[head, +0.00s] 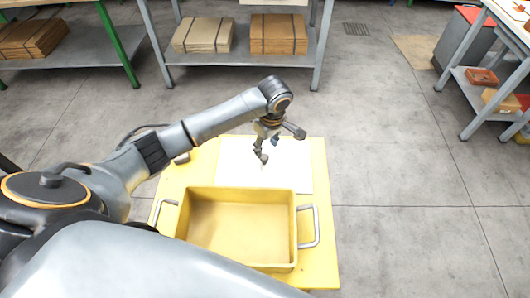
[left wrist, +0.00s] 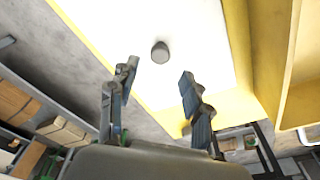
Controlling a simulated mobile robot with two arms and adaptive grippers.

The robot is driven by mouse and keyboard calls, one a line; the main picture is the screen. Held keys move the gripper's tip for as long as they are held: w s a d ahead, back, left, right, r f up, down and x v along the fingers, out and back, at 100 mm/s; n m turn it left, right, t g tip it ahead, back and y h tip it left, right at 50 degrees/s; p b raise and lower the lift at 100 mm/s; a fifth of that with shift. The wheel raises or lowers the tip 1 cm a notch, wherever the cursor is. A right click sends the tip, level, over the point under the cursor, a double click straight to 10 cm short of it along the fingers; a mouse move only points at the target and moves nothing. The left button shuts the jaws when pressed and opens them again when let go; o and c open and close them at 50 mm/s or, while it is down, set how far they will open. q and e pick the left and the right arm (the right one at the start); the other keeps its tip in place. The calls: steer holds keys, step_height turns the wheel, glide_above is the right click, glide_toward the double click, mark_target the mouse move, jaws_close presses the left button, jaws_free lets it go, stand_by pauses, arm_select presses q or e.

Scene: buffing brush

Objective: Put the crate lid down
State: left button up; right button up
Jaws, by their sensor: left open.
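The crate lid (head: 295,178) is a flat white panel lying on the yellow table, behind the crate. In the left wrist view the lid (left wrist: 195,25) shows a dark round knob (left wrist: 160,52). My left gripper (head: 262,158) hangs over the lid in the head view and hides part of it. In the left wrist view my left gripper (left wrist: 158,76) is open and empty, with the knob beyond and between its fingertips. The yellow crate (head: 240,192) stands open and empty in front of the lid, with metal handles at its sides. My right gripper is not in view.
The yellow table (head: 325,265) has a narrow bare strip right of the crate. A shelf with cardboard stacks (head: 278,34) stands at the back. Another bench (head: 470,95) stands at the right. The grey floor (head: 400,180) between is clear.

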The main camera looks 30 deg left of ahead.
arm_select(q)
steer(key=shift+s+d+r, duration=0.1)
steer(key=shift+d+r, duration=0.05)
steer(key=shift+r, duration=1)
steer(key=shift+d+r, duration=0.1)
steer(key=shift+r, duration=1)
